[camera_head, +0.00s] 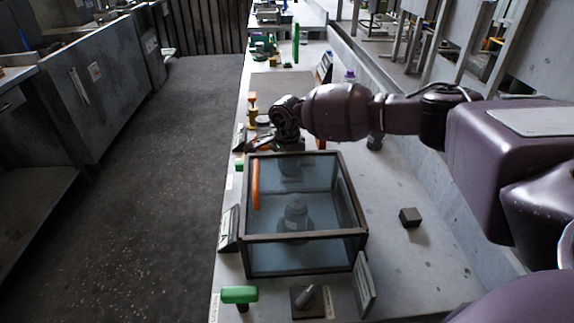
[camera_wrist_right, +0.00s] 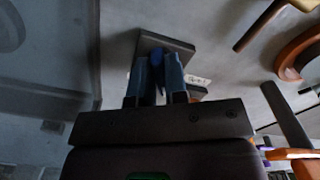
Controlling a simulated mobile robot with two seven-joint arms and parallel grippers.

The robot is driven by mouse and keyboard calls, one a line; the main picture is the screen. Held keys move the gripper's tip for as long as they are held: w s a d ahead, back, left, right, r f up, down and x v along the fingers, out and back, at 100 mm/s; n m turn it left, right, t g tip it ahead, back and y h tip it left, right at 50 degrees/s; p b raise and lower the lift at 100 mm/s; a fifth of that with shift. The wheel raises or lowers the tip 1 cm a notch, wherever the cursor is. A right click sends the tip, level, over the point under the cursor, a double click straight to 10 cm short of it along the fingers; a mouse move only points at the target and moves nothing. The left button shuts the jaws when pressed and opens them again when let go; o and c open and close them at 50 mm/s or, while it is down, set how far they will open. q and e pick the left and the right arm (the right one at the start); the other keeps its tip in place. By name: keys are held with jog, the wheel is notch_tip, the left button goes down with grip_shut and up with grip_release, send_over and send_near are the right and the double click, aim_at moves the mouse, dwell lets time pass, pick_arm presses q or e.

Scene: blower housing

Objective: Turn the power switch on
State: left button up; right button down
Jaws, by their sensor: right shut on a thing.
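My right gripper (camera_head: 262,143) reaches in from the right over the far edge of the glass housing. In the right wrist view the gripper's fingers (camera_wrist_right: 158,78) are closed around a small blue switch lever (camera_wrist_right: 156,60). The lever stands on a dark square plate (camera_wrist_right: 165,41), with a small white label (camera_wrist_right: 197,80) beside it. I take this for the power switch; its on or off position cannot be told. In the head view my gripper and arm hide it. My left gripper is not in view.
The glass housing (camera_head: 305,235), dark-framed with an orange handle (camera_head: 255,185), stands close before the gripper. A grey knob (camera_head: 306,297), a green handle (camera_head: 240,294) and a dark block (camera_head: 410,217) are nearer. Small parts stand farther along the bench. The floor (camera_head: 165,200) at left is clear.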

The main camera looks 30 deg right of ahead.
jog(key=shift+r+m, duration=0.1)
jog(key=shift+m, duration=0.2)
jog(key=m+p, duration=0.1)
jog(key=m, duration=0.1)
jog(key=shift+w+r+m, duration=0.1)
jog(key=shift+w+m, duration=0.05)
jog(key=shift+m, duration=0.25)
jog(key=m+p, duration=0.1)
jog(key=m, duration=0.1)
jog(key=shift+w+m, duration=0.1)
jog(key=shift+m, duration=0.3)
jog(key=m, duration=0.2)
jog(key=shift+w+d+m+p, duration=0.1)
jog(key=shift+m+p, duration=0.2)
jog(key=shift+p, duration=0.1)
jog(key=shift+d+m+p, duration=0.1)
jog(key=shift+m+p, duration=0.25)
jog(key=shift+m, duration=1.15)
jog(key=c, duration=1.1)
grip_release()
jog(key=shift+c, duration=0.2)
